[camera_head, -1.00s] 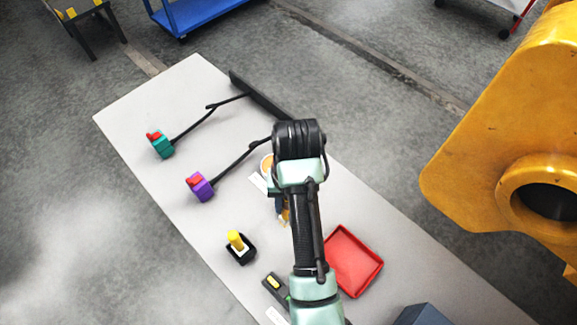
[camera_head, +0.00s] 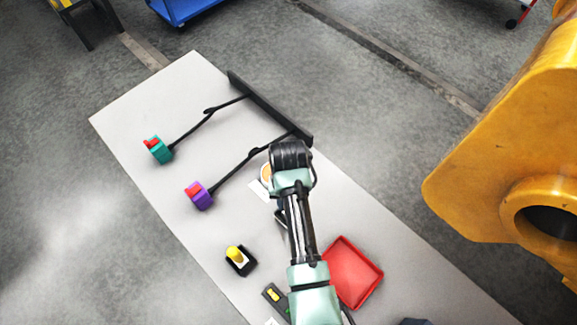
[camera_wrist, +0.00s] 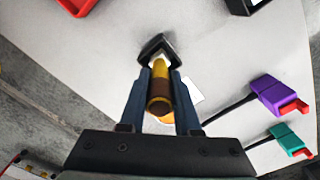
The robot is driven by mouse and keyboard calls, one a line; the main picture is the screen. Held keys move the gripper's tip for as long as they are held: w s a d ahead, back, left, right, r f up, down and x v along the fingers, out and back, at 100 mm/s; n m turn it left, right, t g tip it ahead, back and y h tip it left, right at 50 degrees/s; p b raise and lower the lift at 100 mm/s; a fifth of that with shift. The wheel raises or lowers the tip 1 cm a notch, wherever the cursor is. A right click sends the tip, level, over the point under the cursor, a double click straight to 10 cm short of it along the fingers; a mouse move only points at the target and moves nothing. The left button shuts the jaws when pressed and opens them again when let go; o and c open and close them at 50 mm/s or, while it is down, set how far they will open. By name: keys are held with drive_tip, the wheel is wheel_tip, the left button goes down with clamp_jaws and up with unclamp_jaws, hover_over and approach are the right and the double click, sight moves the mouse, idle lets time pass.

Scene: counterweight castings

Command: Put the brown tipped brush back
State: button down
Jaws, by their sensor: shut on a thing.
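The brown tipped brush (camera_wrist: 159,92) is yellow with a brown end, which faces the wrist camera. My gripper (camera_wrist: 160,88) is shut on it, with one blue finger on each side. Beyond the brush, in line with it, is a black angular piece (camera_wrist: 157,43) with a pale part where it meets the brush. I cannot tell whether the brush touches it, sits in it or is above it. In the head view my arm hides the brush, and only a dark bit (camera_head: 280,216) shows beside the arm.
A black holder (camera_head: 243,266) with a yellow-topped object stands on the pale table (camera_head: 150,95). A red tray (camera_head: 352,273) lies right of my arm. Purple (camera_head: 199,196) and teal (camera_head: 159,150) blocks on black rods lie left. An orange round thing (camera_head: 266,172) is near my wrist.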

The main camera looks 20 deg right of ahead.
drive_tip(key=shift+f, duration=0.35)
drive_tip(key=shift+f, duration=0.1)
drive_tip(key=c, duration=0.6)
unclamp_jaws()
wheel_tip(320, 180, up, 12)
drive_tip(key=shift+r+b, duration=0.15)
drive_tip(key=shift+b, duration=0.25)
